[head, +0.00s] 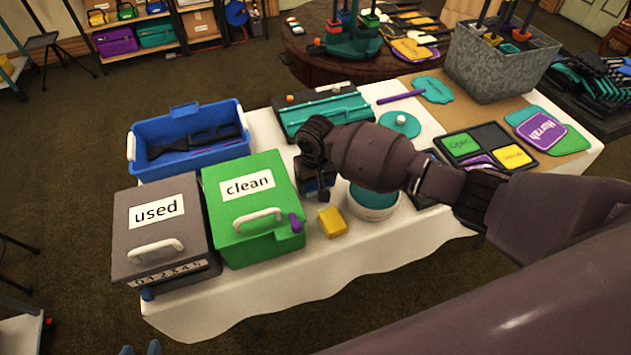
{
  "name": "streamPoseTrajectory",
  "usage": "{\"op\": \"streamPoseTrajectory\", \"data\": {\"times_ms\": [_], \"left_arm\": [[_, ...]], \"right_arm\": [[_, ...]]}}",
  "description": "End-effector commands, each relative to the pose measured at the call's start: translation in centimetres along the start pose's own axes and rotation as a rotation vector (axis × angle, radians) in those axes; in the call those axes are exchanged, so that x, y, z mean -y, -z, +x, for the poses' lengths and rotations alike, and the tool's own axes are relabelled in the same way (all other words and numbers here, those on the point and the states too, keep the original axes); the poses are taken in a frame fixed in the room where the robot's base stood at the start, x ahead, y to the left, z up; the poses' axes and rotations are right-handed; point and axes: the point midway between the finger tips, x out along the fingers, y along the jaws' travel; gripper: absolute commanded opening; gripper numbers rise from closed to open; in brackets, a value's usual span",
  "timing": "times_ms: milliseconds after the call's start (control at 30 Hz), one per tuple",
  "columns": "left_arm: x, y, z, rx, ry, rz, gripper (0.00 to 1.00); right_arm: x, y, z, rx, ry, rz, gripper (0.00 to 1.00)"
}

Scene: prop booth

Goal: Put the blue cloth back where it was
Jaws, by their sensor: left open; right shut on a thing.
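My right gripper (320,190) points down over the middle of the table, right of the green box marked "clean" (275,205). It is shut on a small dark, bluish thing, mostly hidden by the gripper; I cannot tell whether this is the blue cloth.
A blue tub (180,172) stands behind the boxes. A yellow block (332,222) and a round white tub (372,208) are close to my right gripper. A teal case (350,102) lies behind it. A metal bin (475,65) and sign boards fill the right side.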

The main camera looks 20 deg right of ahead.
Motion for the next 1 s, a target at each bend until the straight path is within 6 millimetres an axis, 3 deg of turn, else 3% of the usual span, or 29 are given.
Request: {"op": "streamPoseTrajectory", "data": {"times_ms": [100,133,267,667,1000], "left_arm": [[0.0,0.0,0.0,0.0,0.0,0.0,0.43],[0.0,0.0,0.0,0.0,0.0,0.0,0.43],[0.0,0.0,0.0,0.0,0.0,0.001,0.43],[0.1,0.2,-0.1,-0.003,0.0,0.002,0.43],[0.3,1.3,-1.0,-0.013,0.004,0.0,0.43]], "right_arm": [[0.0,0.0,0.3,0.001,0.0,0.0,0.49],[0.0,0.0,0.2,0.0,0.0,0.0,0.76],[0.0,0.0,0.2,0.0,0.0,0.0,0.96],[0.0,0.0,-0.6,-0.001,0.0,0.0,0.97],[0.0,0.1,-6.7,-0.006,0.0,0.0,0.97]]}}
